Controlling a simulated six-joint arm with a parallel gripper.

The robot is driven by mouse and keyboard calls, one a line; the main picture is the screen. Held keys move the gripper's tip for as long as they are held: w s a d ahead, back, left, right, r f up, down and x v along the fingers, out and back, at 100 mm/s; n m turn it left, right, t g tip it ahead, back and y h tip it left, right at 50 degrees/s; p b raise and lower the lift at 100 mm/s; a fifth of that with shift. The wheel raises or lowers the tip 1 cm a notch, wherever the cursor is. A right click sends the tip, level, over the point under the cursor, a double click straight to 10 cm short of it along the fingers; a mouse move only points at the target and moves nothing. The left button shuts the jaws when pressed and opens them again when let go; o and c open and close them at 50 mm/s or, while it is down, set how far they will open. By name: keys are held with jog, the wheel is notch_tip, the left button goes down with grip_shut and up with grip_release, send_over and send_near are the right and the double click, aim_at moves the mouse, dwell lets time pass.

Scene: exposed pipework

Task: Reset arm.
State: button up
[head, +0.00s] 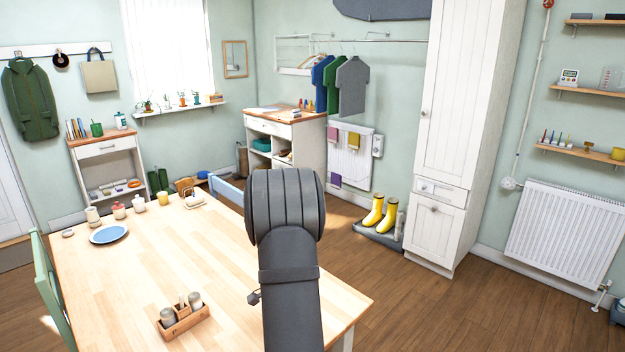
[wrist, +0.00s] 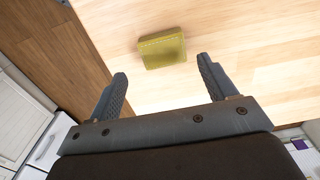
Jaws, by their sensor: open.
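My gripper (wrist: 161,70) shows in the wrist view with its two dark ridged fingers spread wide apart. Nothing is between them. In the head view my dark arm rises in the middle foreground and my gripper does not show there.
The wooden table (head: 200,265) carries a blue plate (head: 109,234), several small jars and a wooden caddy (head: 183,319) near its front. A tall white cabinet (head: 465,120) stands right of my arm. Floor at right is mostly clear.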

jog(key=s+d+r, duration=0.4)
jog(key=d+r, duration=0.2)
jog(key=d, duration=0.4)
jog(key=shift+n, duration=0.4)
jog(key=w+a+f, duration=0.1)
jog(key=a, duration=0.6)
jog(key=w+a+f, duration=0.2)
jog(key=a, duration=0.5)
jog(key=w+a+f, duration=0.1)
jog(key=a, duration=0.6)
jog(key=shift+w+a+f, duration=0.35)
jog(key=shift+f, duration=0.75)
jog(key=s+d+r, duration=0.1)
jog(key=d+r, duration=0.2)
jog(key=d, duration=0.5)
jog(key=s+d+r, duration=0.2)
jog(key=d+r, duration=0.1)
jog(key=d, duration=0.6)
jog(key=shift+m, duration=0.3)
